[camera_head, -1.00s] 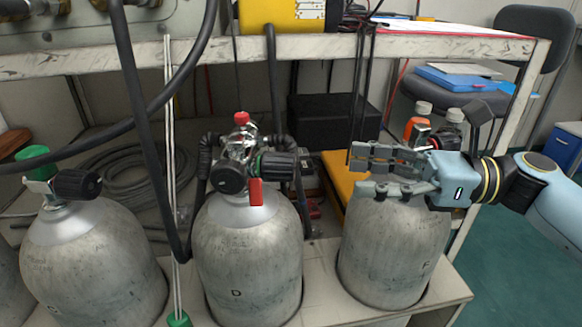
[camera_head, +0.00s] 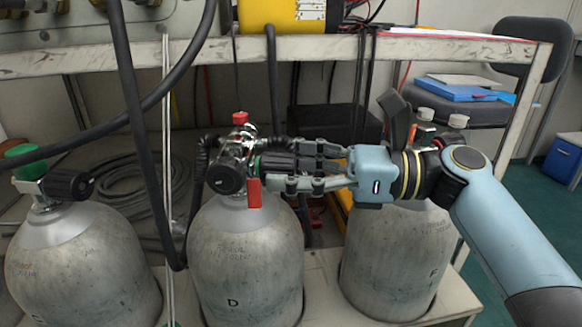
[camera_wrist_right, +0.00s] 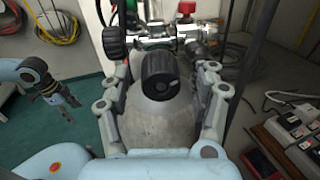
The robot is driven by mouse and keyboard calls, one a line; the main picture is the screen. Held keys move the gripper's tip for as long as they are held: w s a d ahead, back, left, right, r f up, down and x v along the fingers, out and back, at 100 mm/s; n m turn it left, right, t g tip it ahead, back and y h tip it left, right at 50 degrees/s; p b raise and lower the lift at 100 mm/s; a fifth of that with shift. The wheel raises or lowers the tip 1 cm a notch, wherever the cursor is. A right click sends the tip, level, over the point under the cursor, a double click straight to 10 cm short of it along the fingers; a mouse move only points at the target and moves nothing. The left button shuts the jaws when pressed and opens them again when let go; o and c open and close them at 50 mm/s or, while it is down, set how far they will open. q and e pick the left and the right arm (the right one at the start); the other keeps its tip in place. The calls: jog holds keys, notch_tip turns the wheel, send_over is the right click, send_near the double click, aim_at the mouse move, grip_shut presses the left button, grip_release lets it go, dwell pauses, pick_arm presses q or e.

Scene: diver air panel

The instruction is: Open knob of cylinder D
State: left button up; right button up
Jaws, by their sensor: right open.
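Cylinder D (camera_head: 245,262) is a grey tank with a "D" on its front, standing upright in the middle of the head view. Its black knob (camera_head: 274,165), with a green collar, sticks out to the right from the chrome valve (camera_head: 236,150). My right gripper (camera_head: 289,167) is open, with its fingers on either side of the knob's outer end. In the right wrist view the knob (camera_wrist_right: 159,74) sits between the spread fingers, with gaps visible at both sides. My left gripper (camera_wrist_right: 55,95) shows only in the right wrist view, away to the left; its opening is unclear.
Cylinder F (camera_head: 395,262) stands to the right, under my right arm. Another cylinder (camera_head: 80,262) with a black knob stands to the left. A black hose (camera_head: 135,110) hangs left of cylinder D. The bench edge (camera_head: 440,50) runs above. A red tag (camera_head: 254,193) hangs below the valve.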

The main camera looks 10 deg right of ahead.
jog(key=c, duration=1.2)
pick_arm(q)
jog(key=shift+s+a, duration=0.1)
pick_arm(e)
jog(key=shift+o, duration=0.2)
jog(key=shift+n, duration=0.3)
jog(key=shift+r+p, duration=0.1)
jog(key=shift+p, duration=0.3)
jog(key=shift+n, duration=0.5)
jog(key=shift+n+p, duration=0.55)
jog(key=shift+n, duration=0.95)
pick_arm(q)
jog(key=shift+g, duration=0.4)
jog(key=shift+s+a+f+p, duration=0.1)
jog(key=shift+s+a+f, duration=0.1)
jog(key=shift+s+f, duration=0.35)
jog(key=shift+s+a+f+p, duration=0.1)
jog(key=shift+s+a+f, duration=0.15)
jog(key=shift+f, duration=0.55)
jog(key=shift+s+a+f+p, duration=0.15)
jog(key=shift+s+f, duration=0.3)
jog(key=shift+f, duration=0.25)
pick_arm(e)
jog(key=shift+s+f+n, duration=0.1)
jog(key=shift+f+n, duration=0.1)
jog(key=shift+n, duration=0.9)
pick_arm(q)
jog(key=shift+s, duration=0.1)
